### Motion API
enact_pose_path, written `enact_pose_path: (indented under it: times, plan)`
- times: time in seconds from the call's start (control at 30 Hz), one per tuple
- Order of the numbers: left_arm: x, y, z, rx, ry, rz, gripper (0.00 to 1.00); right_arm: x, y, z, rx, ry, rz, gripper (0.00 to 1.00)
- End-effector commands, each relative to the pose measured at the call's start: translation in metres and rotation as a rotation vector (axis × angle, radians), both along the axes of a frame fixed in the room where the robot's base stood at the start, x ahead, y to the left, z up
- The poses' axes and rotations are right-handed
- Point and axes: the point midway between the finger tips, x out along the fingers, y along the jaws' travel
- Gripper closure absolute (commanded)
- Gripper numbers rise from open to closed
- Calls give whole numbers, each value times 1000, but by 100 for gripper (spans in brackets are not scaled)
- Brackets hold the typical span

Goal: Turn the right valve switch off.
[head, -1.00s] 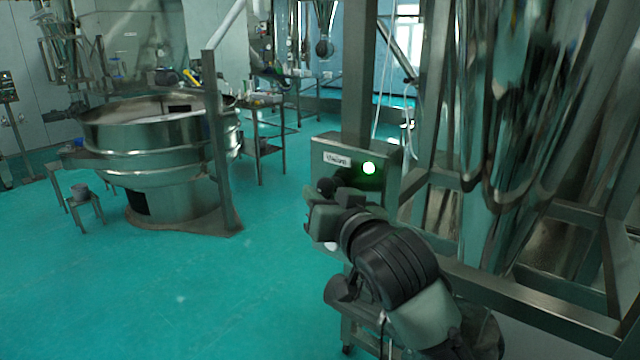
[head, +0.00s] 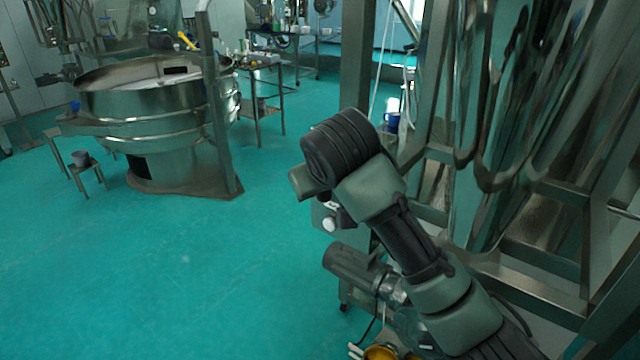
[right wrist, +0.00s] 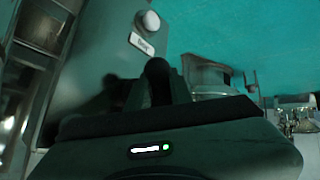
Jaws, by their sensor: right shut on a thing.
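The grey control box (head: 319,214) is mostly hidden behind my right arm in the head view; its lower part shows with a round white button (head: 329,224). In the right wrist view the box face (right wrist: 95,45) fills the upper left, with the white button (right wrist: 150,20) and a small label (right wrist: 142,41). My right gripper (right wrist: 157,88) is against the box face, its dark fingers shut on the black switch knob (right wrist: 157,67), which is hard to tell from the fingers. The green light is hidden. My left gripper is not in view.
A large round steel sieve (head: 155,105) stands at the left on the green floor. A steel frame (head: 540,270) with hoppers is close on the right. The floor (head: 200,270) at centre left is clear.

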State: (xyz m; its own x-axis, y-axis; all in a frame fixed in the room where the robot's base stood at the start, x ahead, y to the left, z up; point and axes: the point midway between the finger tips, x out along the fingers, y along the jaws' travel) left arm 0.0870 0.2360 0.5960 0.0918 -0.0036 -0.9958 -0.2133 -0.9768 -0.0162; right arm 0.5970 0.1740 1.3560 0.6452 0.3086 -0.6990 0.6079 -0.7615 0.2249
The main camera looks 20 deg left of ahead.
Motion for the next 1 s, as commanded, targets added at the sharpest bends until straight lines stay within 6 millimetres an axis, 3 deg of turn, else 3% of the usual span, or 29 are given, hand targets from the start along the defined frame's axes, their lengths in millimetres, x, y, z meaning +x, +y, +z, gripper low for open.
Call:
enact_pose_path:
  times: [0.3,0.8,0.83,1.0]
  plan:
    - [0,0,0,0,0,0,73,0,0,0,-101,38,1,100]
    - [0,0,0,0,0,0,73,0,0,0,-117,43,1,100]
    - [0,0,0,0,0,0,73,0,0,0,-118,43,0,74]
    - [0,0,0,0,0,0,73,0,0,0,-116,43,0,70]
